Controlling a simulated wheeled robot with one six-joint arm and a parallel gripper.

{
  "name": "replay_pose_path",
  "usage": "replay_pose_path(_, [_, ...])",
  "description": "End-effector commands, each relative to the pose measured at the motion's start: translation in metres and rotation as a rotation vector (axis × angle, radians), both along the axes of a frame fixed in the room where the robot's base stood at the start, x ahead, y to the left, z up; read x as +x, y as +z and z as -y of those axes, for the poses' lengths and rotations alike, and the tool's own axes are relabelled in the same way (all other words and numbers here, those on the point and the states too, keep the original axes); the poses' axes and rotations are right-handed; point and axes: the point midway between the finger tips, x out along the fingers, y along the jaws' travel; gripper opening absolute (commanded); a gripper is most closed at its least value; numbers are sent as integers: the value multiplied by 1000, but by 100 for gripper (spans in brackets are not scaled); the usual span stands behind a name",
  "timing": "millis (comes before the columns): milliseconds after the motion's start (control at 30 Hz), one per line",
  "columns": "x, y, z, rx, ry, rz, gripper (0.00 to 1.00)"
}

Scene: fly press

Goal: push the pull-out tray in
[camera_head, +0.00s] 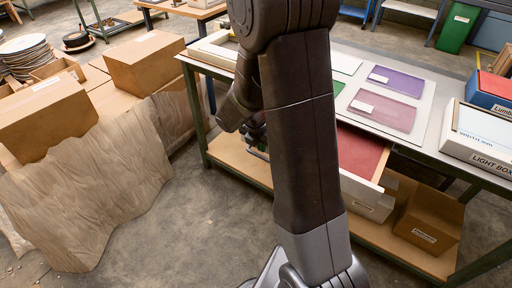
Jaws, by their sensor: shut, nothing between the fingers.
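The pull-out tray (368,197) is a pale drawer with a red inside, under the top of the green-framed workbench (432,146). It sticks out past the bench's front edge, with its pale front panel facing me. My arm hides its left part. My gripper (259,150) shows only in part, at the left edge of my arm and left of the tray, near the bench front. It looks dark, and its fingers are mostly hidden; it is shut and empty. I see no contact between it and the tray.
Coloured panels, one purple (397,81), lie on the bench top beside a light box (481,134). A cardboard box (428,218) sits on the lower shelf, right of the tray. Cartons (146,61) and a wrinkled brown sheet (88,192) stand at left. Floor between is clear.

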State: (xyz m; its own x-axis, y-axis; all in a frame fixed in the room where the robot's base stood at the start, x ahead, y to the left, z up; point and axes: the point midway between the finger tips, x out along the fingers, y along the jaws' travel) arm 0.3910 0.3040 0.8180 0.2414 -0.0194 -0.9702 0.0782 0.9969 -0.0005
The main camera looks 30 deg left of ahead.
Motion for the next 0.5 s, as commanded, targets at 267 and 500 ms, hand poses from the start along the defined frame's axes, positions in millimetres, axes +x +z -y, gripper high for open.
replay_pose_path(267, [4,0,0,0,0,0,0])
replay_pose_path(500, [8,1,1,0,-1,0,0])
